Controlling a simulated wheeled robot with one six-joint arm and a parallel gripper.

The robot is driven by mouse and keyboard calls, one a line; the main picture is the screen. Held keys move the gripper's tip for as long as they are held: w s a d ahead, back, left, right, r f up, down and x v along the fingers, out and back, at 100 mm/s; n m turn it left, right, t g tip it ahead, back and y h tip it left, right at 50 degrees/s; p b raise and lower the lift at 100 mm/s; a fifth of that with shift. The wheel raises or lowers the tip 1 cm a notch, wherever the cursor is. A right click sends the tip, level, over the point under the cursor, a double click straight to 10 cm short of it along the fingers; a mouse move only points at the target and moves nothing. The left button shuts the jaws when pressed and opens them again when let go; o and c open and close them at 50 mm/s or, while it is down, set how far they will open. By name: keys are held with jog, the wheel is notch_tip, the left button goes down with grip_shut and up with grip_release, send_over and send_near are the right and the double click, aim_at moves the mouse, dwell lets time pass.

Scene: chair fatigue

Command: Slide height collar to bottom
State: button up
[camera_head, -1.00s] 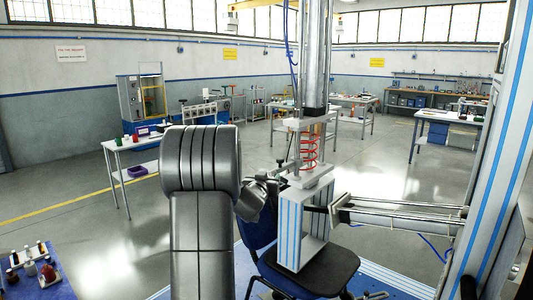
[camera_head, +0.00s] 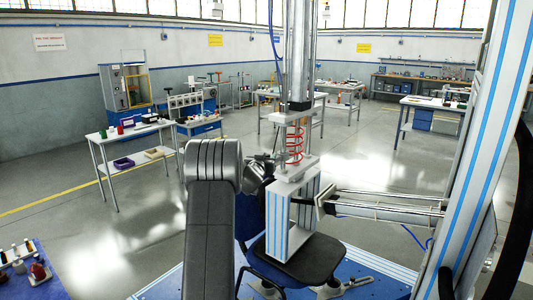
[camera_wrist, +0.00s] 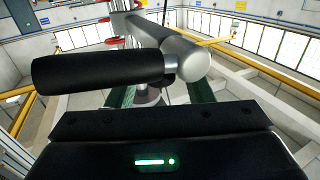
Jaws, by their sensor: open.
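The test rig's vertical column (camera_head: 300,50) stands over a white block frame (camera_head: 280,222) on the black chair seat (camera_head: 310,262). A red spring (camera_head: 294,143) sits between silver plates on it. In the wrist view a black cylindrical handle (camera_wrist: 98,72) joins a silver bar (camera_wrist: 172,45), close ahead of my gripper. My gripper (camera_wrist: 162,98) is open, its green fingers partly hidden behind the handle and bar; I see no grip on either. In the head view my gripper (camera_head: 262,168) is beside the rig's left side, partly hidden. I cannot tell which part is the height collar.
A horizontal silver actuator (camera_head: 390,205) reaches the rig from the right, beside a blue-striped post (camera_head: 480,150). A blue table (camera_head: 30,280) with small items is at lower left. A white table (camera_head: 125,135) stands behind left. Open floor lies between.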

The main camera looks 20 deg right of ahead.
jog(key=shift+w+d, duration=0.4)
jog(key=shift+w, duration=0.2)
grip_shut()
jog(key=shift+f+b, duration=1.45)
jog(key=shift+f, duration=1.3)
grip_release()
jog(key=shift+s+a, duration=0.1)
jog(key=shift+s, duration=0.05)
